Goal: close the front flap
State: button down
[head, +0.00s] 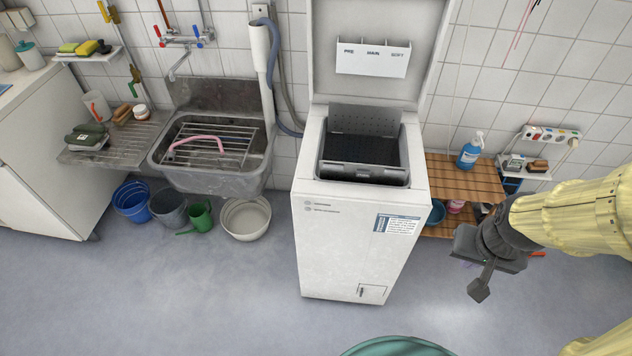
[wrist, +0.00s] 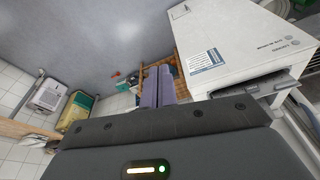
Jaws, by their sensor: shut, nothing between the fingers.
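The white top-loading washing machine (head: 340,240) stands in the middle with its lid (head: 370,85) raised. Inside its top opening, a perforated back flap (head: 362,119) stands up at the rear. The front flap (head: 362,174) shows as a grey strip along the front of the opening; its exact angle is hard to tell. The dark drum lies between them. My gripper (head: 480,288) is shut and empty, in the air right of the machine, pointing down. In the wrist view the closed fingers (wrist: 155,88) show left of the machine (wrist: 240,45), apart from it.
A slatted wooden shelf (head: 462,178) with a blue bottle (head: 470,152) stands right of the machine, behind my gripper. A sink (head: 215,150) is at the left, with buckets (head: 131,200) below. Floor in front of the machine is mostly clear; a teal rounded object (head: 398,347) shows at the bottom edge.

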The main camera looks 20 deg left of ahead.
jog(key=shift+a, duration=0.1)
jog(key=w+a+f+n+t+b, duration=0.7)
jog(key=w+a+f, duration=0.5)
jog(key=a+f, duration=0.45)
jog(key=s+a+r+n+t+y+b, duration=0.1)
jog(key=s+a+n+t+y+b, duration=0.2)
jog(key=a+n+t, duration=0.6)
jog(key=s+a+n+y, duration=0.1)
jog(key=s+a+n, duration=0.1)
jog(key=a+n, duration=0.2)
jog(key=shift+s+a+r+n+t+y+b, duration=0.15)
jog(key=shift+a+r+n+t+y+b, duration=0.15)
jog(key=shift+n+t+y, duration=0.1)
jog(key=p+x, duration=0.1)
jog(key=x, duration=1.3)
